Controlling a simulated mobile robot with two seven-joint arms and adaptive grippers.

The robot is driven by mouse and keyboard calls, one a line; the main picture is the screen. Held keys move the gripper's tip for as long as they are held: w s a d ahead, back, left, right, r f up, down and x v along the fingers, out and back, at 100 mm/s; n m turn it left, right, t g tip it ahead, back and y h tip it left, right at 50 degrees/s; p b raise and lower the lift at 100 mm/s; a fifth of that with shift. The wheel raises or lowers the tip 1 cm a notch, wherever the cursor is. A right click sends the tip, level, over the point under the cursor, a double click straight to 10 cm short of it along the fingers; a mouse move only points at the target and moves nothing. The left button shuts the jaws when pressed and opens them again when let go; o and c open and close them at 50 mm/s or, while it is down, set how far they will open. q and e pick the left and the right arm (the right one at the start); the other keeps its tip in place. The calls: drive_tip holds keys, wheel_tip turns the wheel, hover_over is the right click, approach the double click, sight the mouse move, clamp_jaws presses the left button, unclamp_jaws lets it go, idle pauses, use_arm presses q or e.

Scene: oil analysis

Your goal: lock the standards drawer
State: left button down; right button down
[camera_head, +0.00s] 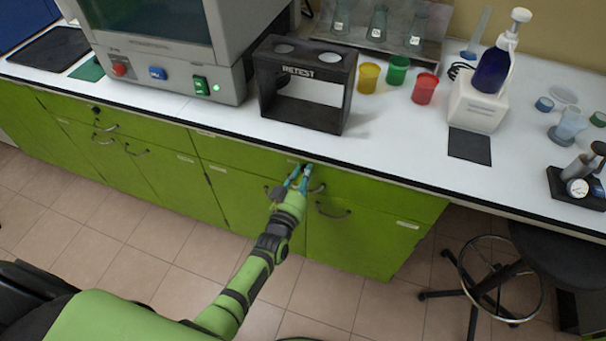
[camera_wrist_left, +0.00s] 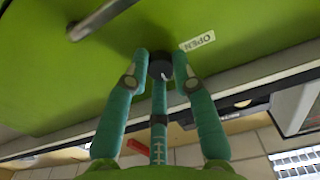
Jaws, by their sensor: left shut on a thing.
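The green drawer front (camera_wrist_left: 50,95) fills much of the left wrist view, with a metal bar handle (camera_wrist_left: 104,16) at the top left. A small dark round lock knob (camera_wrist_left: 161,66) stands out from it, beside a white label reading OPEN (camera_wrist_left: 197,42), which appears upside down. My left gripper (camera_wrist_left: 160,70) is shut on the knob, one teal finger at each side. In the head view my left gripper (camera_head: 301,175) is at the green cabinet front just under the worktop edge, and hides the knob. My right gripper is not in view.
The white worktop (camera_head: 390,140) overhangs just above my left gripper. On it are a black RETEST box (camera_head: 305,85), coloured cups (camera_head: 397,70) and a pump bottle (camera_head: 497,55). Dark bar handles (camera_head: 332,210) stick out nearby. A black stool (camera_head: 560,255) stands right; tiled floor is in front.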

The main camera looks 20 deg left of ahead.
use_arm(q)
drive_tip(key=c, duration=1)
unclamp_jaws()
drive_tip(key=shift+s, duration=0.1)
drive_tip(key=s, duration=1.1)
drive_tip(key=shift+s+a, duration=0.2)
drive_tip(key=shift+s, duration=0.2)
